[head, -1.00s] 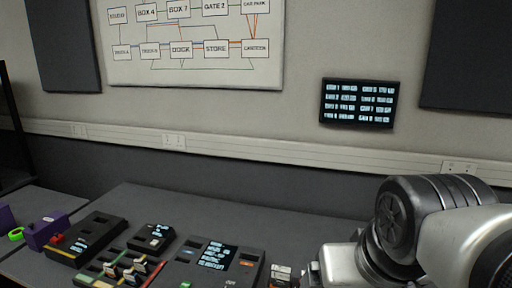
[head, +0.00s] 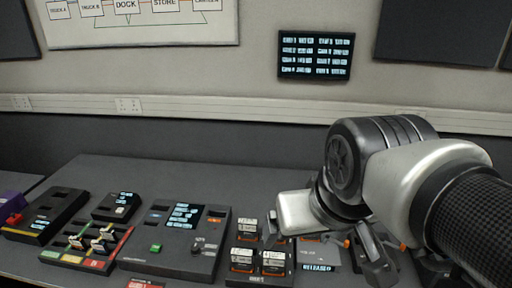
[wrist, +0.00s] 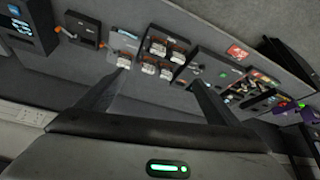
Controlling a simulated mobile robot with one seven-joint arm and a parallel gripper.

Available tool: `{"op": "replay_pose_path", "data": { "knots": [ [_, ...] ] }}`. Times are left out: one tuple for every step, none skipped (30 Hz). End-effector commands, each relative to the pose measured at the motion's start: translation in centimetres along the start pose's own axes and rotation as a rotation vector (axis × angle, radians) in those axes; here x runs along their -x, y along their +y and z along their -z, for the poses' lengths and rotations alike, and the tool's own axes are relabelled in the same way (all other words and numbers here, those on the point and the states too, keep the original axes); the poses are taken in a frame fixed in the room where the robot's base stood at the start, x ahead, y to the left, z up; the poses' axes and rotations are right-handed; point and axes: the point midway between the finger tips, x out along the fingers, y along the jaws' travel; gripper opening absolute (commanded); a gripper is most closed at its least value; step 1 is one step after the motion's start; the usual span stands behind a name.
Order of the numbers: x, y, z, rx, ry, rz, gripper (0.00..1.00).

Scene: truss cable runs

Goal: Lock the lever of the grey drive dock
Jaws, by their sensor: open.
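The grey drive dock (head: 318,255) is on the desk right of the drive tray, partly behind my arm in the head view. Its small display reads RELEASED. An orange-tipped lever (head: 346,243) shows at its right side. In the wrist view the grey dock (wrist: 122,40) lies beyond the left fingertip, and its lever is too small to judge. My gripper (wrist: 157,76) is open with nothing between its fingers. In the head view one finger hangs in front of the dark dock to the right of the grey one.
A tray of drives (head: 260,279) stands left of the dock, and a large panel with a screen (head: 178,238) farther left. A dark dock (wrist: 86,28) with an orange part is on the dock's other side. A wall screen (head: 316,55) hangs above. The desk behind is clear.

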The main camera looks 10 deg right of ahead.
Motion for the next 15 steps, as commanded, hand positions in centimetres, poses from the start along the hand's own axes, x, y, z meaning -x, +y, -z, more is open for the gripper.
{"op": "replay_pose_path", "data": {
  "knots": [
    [0.0, 0.0, 0.1, 0.000, -0.001, 0.000, 0.77],
    [-0.1, 0.0, 0.1, -0.001, -0.002, -0.001, 0.72],
    [-0.2, 0.1, 0.3, -0.003, -0.005, -0.004, 0.65],
    [-0.3, 0.2, 0.5, -0.006, -0.008, -0.006, 0.60],
    [-0.6, 0.2, 0.8, -0.009, -0.014, -0.010, 0.55],
    [-0.9, 0.4, 1.2, -0.013, -0.022, -0.015, 0.48],
    [-1.3, 0.5, 1.7, -0.018, -0.028, -0.020, 0.43],
    [-1.7, 0.7, 2.2, -0.023, -0.036, -0.026, 0.38],
    [-2.4, 1.0, 3.0, -0.030, -0.047, -0.033, 0.32],
    [-3.0, 1.2, 3.6, -0.036, -0.058, -0.039, 0.26],
    [-3.7, 1.4, 4.3, -0.043, -0.068, -0.045, 0.21],
    [-4.6, 1.8, 5.2, -0.053, -0.081, -0.052, 0.15],
    [-5.4, 2.0, 5.9, -0.060, -0.092, -0.057, 0.10],
    [-6.3, 2.3, 6.5, -0.068, -0.103, -0.061, 0.04],
    [-7.4, 2.7, 7.3, -0.077, -0.115, -0.066, 0.00]
  ]
}}
